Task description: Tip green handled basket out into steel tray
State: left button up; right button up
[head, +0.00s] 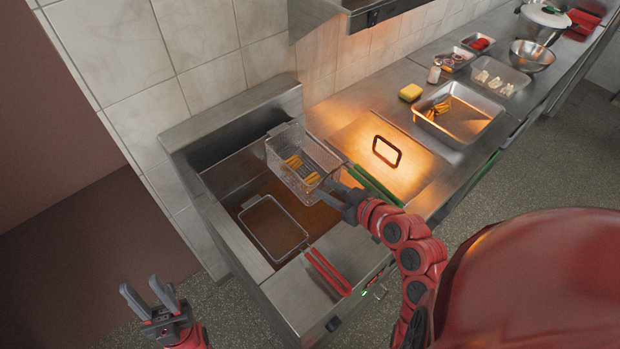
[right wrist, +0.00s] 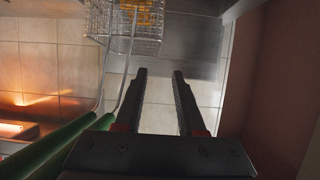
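The green handled basket (head: 303,165) is a wire basket with several yellow fries in it, at the back of the fryer in the head view. Its green handle (head: 376,185) points to the lower right; basket (right wrist: 125,22) and handle (right wrist: 52,146) also show at the left of the right wrist view. My right gripper (head: 335,188) is open and empty, beside the basket and handle. The steel tray (head: 427,122) stands on the counter to the right, with a few fries in it. My left gripper (head: 150,292) is open and empty, in front of the fryer's left side.
A second basket (head: 272,228) with a red handle (head: 328,272) sits in the fryer (head: 215,195). A yellow sponge (head: 411,92), a shaker (head: 434,72) and several containers stand further back.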

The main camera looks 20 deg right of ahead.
jog(key=b, duration=0.9)
send_near(290, 168)
notch_tip(290, 168, down, 2)
jog(key=x, duration=0.2)
jog(key=p+x, duration=0.1)
jog(key=x, duration=0.2)
jog(key=r+p+x, duration=0.1)
jog(key=x, duration=0.2)
jog(key=shift+w+a, duration=0.15)
jog(key=shift+w, duration=0.25)
jog(key=shift+w+a+f, duration=0.1)
jog(key=shift+w+f, duration=0.25)
jog(key=shift+w, duration=0.1)
grip_shut()
grip_release()
jog(key=shift+s, duration=0.1)
